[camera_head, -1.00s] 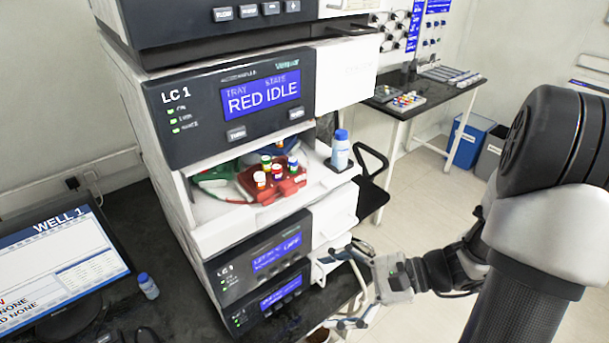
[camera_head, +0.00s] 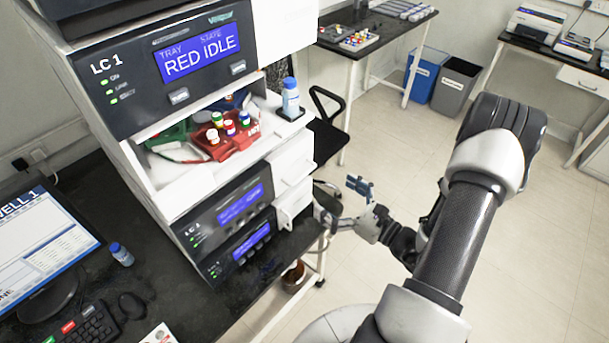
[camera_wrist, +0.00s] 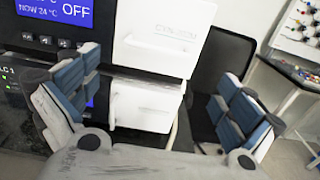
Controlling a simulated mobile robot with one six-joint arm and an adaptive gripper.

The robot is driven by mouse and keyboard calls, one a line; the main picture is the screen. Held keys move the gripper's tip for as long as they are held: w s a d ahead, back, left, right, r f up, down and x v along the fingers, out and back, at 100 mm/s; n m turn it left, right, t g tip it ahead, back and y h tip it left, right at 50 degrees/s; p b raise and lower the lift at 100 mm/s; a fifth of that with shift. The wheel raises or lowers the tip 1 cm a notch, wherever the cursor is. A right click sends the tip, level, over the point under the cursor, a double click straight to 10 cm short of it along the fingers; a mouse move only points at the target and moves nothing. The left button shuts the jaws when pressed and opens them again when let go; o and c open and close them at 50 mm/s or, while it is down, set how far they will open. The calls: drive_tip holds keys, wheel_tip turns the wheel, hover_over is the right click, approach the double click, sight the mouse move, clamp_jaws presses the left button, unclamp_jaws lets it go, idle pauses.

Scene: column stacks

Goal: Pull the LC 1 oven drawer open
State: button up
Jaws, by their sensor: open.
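The LC 1 stack (camera_head: 155,100) stands on the black bench at left. The oven module (camera_head: 235,208) looks to be the upper of its two lower units; in the wrist view its blue display (camera_wrist: 52,14) reads "NOW 24 °C OFF". Its white drawer front (camera_head: 291,160) is at the right and appears closed. In the wrist view this labelled front (camera_wrist: 160,36) is at top centre, above a second white front (camera_wrist: 147,106). My gripper (camera_head: 342,204) is open and empty, right of the fronts. In the wrist view the blue-padded fingers (camera_wrist: 153,93) are spread, with the lower front seen between them.
An open compartment above holds a red tray (camera_head: 240,143) of vials, with a blue-capped bottle (camera_head: 290,97) beside it. A black chair (camera_head: 325,135) stands behind the stack. A monitor (camera_head: 42,255) and keyboard (camera_head: 88,328) occupy the bench.

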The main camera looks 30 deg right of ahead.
sight(305, 174)
drive_tip(key=b+x, duration=0.1)
drive_tip(key=x, duration=0.9)
drive_tip(key=shift+w+a, duration=0.1)
drive_tip(key=shift+w, duration=0.05)
clamp_jaws()
idle(1.0)
idle(0.6)
